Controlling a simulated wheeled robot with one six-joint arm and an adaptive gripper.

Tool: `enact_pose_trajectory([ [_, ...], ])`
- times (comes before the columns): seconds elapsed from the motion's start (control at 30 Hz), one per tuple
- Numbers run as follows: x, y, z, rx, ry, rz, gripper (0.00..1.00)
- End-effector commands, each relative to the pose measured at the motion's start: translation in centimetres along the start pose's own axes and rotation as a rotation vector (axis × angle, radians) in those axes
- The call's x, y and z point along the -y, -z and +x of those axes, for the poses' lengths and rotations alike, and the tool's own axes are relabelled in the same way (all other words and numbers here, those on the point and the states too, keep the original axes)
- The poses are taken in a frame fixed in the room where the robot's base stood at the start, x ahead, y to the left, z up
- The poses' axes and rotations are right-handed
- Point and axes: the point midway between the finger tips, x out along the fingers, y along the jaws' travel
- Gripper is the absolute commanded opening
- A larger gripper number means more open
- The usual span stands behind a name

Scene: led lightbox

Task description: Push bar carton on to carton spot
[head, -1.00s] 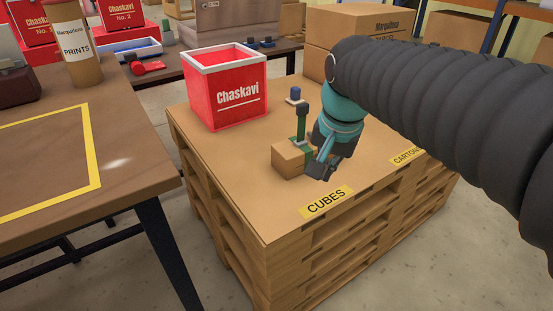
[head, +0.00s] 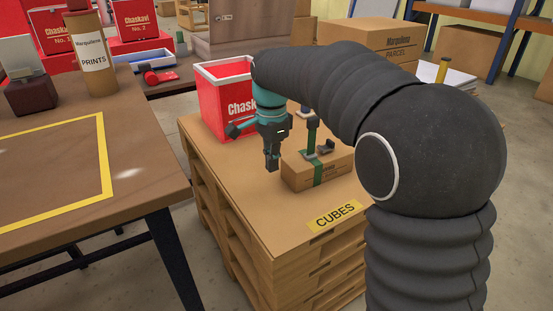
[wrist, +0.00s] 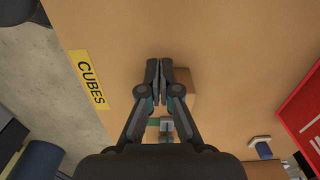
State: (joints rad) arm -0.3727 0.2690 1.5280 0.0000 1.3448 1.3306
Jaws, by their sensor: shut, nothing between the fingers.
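The bar carton (head: 302,178) is a brown box with a green band and an upright green post on top. It lies on the pallet top behind the CUBES label (head: 335,215). My gripper (head: 272,166) is shut and empty, pointing down just left of the carton's left end. In the wrist view my gripper (wrist: 160,65) has its fingertips together, with part of the carton (wrist: 185,84) beside and behind them. I cannot tell whether they touch it. The carton spot is not visible; my arm covers the pallet's right side.
A red Chaskavi bin (head: 215,105) stands behind my gripper. A large Marquilena parcel (head: 375,42) stands at the back. A table (head: 130,185) with a yellow outline is at the left. The pallet's front edge runs close by the CUBES label.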

Motion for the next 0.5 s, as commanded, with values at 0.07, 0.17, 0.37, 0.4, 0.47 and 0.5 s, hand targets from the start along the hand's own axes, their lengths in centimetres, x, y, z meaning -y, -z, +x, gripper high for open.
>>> enact_pose_trajectory([
  [0.07, -0.1, 0.0, 1.8, 0.001, -0.004, 0.000, 0.00],
  [0.17, -0.1, 0.0, 3.6, 0.001, -0.004, 0.000, 0.00],
  [0.37, -0.1, 0.0, 7.2, 0.001, -0.003, -0.001, 0.00],
  [0.4, 0.0, 0.7, 7.2, 0.000, 0.000, 0.002, 0.00],
  [0.47, 0.0, 1.7, 7.0, 0.000, 0.001, 0.002, 0.00],
  [0.5, 0.0, 2.2, 7.0, 0.000, 0.001, 0.003, 0.00],
])
